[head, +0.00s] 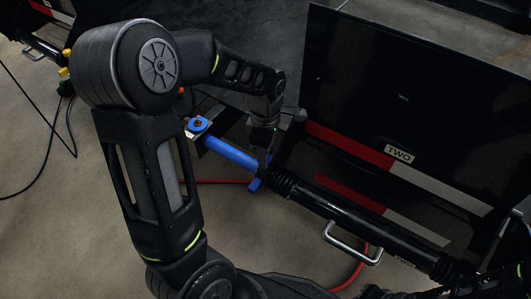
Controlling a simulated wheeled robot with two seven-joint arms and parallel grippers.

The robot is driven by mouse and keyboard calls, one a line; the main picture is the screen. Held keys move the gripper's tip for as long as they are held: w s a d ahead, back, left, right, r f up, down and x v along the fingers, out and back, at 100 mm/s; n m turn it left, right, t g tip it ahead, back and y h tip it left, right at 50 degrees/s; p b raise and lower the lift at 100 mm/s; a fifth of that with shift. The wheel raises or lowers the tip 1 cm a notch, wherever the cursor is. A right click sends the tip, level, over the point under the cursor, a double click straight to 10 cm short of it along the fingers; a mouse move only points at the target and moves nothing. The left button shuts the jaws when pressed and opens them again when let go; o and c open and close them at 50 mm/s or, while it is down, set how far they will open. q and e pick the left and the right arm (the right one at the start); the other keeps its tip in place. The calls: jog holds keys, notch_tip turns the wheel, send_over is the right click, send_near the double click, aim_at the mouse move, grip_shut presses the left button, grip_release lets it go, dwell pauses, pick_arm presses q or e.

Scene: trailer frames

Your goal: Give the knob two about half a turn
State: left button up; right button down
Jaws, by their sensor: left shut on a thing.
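My left gripper (263,154) points down in the middle of the head view, at the right end of a blue bar (232,153). It is shut on a small blue part there, which I take to be knob two (255,184); its blue lower end shows just below the fingers. The fingers hide most of the grip, and I cannot tell how far the knob is turned. A white label reading TWO (399,154) is on the dark trailer frame to the right. My right gripper is not in view.
A black tube (338,206) with a metal handle (351,243) runs right from the knob. A dark upright panel (420,95) with a red and white strip stands behind it. Red hose (215,181) and black cable (35,101) lie on the floor. Bare floor shows at lower left.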

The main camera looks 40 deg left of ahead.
pick_arm(q)
grip_shut()
jog(key=shift+r+m+p, duration=0.25)
jog(key=shift+m+p, duration=0.75)
jog(key=shift+m, duration=0.4)
jog(key=shift+f+m+p, duration=0.2)
jog(key=shift+m+p, duration=0.1)
jog(key=shift+m, duration=0.7)
jog(key=o, duration=1.1)
grip_release()
jog(key=shift+r+p, duration=1.25)
jog(key=shift+r, duration=2.65)
